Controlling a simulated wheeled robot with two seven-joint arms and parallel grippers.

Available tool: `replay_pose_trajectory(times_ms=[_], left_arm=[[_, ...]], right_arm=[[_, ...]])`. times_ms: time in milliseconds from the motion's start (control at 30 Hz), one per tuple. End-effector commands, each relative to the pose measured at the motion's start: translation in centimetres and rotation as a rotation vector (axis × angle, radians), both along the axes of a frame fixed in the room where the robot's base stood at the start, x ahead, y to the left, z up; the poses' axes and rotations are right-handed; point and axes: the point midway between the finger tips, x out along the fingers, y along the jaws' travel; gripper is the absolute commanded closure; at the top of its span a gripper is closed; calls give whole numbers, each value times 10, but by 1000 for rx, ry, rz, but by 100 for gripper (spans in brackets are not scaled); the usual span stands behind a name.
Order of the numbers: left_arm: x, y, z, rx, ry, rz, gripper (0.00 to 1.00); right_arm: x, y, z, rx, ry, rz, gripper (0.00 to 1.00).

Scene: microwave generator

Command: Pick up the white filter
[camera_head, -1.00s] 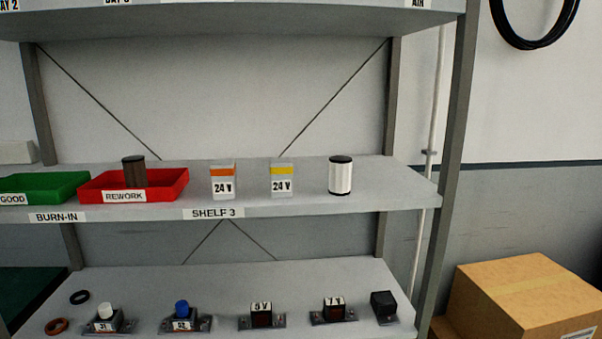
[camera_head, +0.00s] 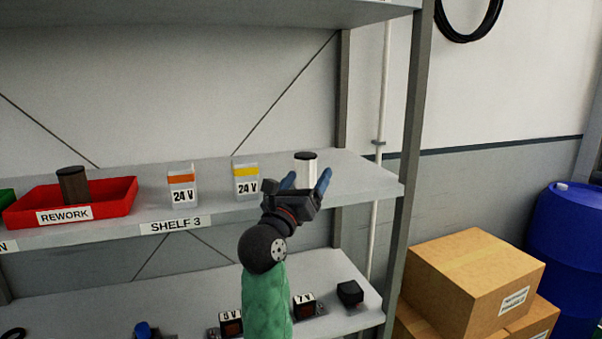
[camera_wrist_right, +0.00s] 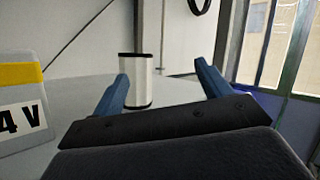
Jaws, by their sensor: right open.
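The white filter (camera_head: 306,164), a white cylinder with black end caps, stands upright on the middle shelf near its right end. In the head view its lower part is hidden behind my right gripper (camera_head: 306,181). My right gripper is open, with blue fingers pointing toward the back of the shelf, in front of the filter. In the right wrist view the filter (camera_wrist_right: 136,82) stands beyond the right gripper (camera_wrist_right: 162,82), toward the left finger, which overlaps its left edge. Nothing is between the fingers that I can see held. My left gripper is not in view.
A yellow-striped 24 V box (camera_head: 246,180) stands left of the filter, close to the gripper's left side. An orange-striped 24 V box (camera_head: 182,185) and a red REWORK tray (camera_head: 112,200) are further left. A shelf post (camera_head: 410,130) rises at the right.

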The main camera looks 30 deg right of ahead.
Motion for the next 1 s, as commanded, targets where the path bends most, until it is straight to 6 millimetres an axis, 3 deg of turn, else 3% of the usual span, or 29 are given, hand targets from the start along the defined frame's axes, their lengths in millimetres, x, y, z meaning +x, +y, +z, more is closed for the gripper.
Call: replay_pose_trajectory(times_ms=[200,400,533,633,1000], left_arm=[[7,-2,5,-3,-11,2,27],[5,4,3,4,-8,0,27],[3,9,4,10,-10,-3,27],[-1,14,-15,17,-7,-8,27],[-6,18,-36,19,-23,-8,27]], right_arm=[[24,-6,-4,309,-18,103,23],[37,-1,-7,455,-7,169,23],[44,-5,-7,478,-2,179,23],[49,-12,-6,477,-1,180,23],[63,-30,-6,476,-2,178,23]])
